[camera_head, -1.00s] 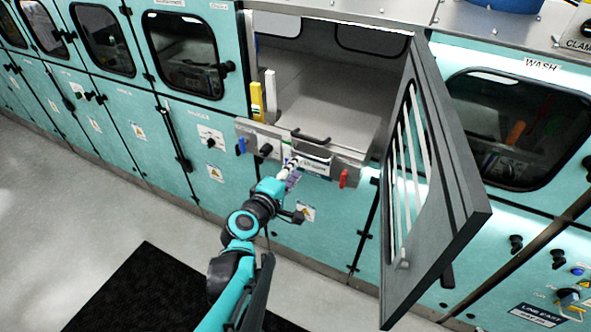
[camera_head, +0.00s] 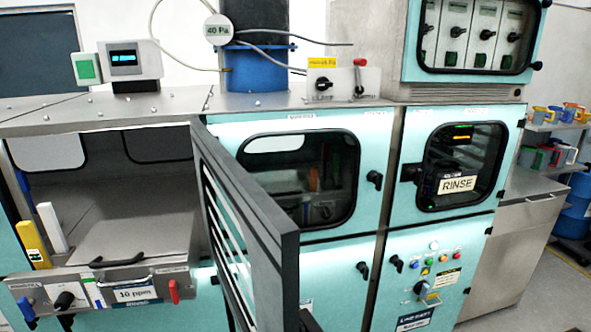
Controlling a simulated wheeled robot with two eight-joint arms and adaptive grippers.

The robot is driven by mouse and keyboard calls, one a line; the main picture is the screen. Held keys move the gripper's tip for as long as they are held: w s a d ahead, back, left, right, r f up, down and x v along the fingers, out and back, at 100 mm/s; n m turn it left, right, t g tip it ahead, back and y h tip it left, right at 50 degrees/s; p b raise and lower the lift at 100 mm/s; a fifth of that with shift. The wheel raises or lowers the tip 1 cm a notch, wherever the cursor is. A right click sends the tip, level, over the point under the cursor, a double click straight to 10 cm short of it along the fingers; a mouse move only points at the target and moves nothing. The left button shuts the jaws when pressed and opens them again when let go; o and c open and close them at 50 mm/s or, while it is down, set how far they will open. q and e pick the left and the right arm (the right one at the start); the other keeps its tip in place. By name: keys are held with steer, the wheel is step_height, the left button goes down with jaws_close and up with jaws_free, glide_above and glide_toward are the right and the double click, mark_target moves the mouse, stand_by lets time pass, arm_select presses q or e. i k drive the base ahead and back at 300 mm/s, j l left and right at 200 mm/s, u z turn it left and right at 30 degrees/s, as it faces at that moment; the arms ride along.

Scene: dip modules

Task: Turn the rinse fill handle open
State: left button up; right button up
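No handle carries a label that I can read as rinse fill, so I cannot tell which one it is. The open bay's front panel has a blue lever (camera_head: 24,306), a black knob (camera_head: 65,300) and a red lever (camera_head: 174,291). A cabinet marked RINSE (camera_head: 458,184) stands at the right with its windowed door shut. Below it are coloured buttons (camera_head: 429,261) and a rotary switch (camera_head: 427,293). Neither of my grippers can be made out in this view.
A grey slatted door (camera_head: 262,235) stands open, jutting toward me. A control box with a red-knobbed lever (camera_head: 359,77) sits on the top beside a blue drum (camera_head: 257,70). Floor shows at the far right, near a shelf of jugs (camera_head: 553,127).

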mark_target(25, 305)
steer(key=k+j+u, duration=0.3)
steer(key=u, duration=0.2)
steer(key=k+j+u, duration=0.2)
steer(key=j+u, duration=0.25)
steer(key=l, duration=0.1)
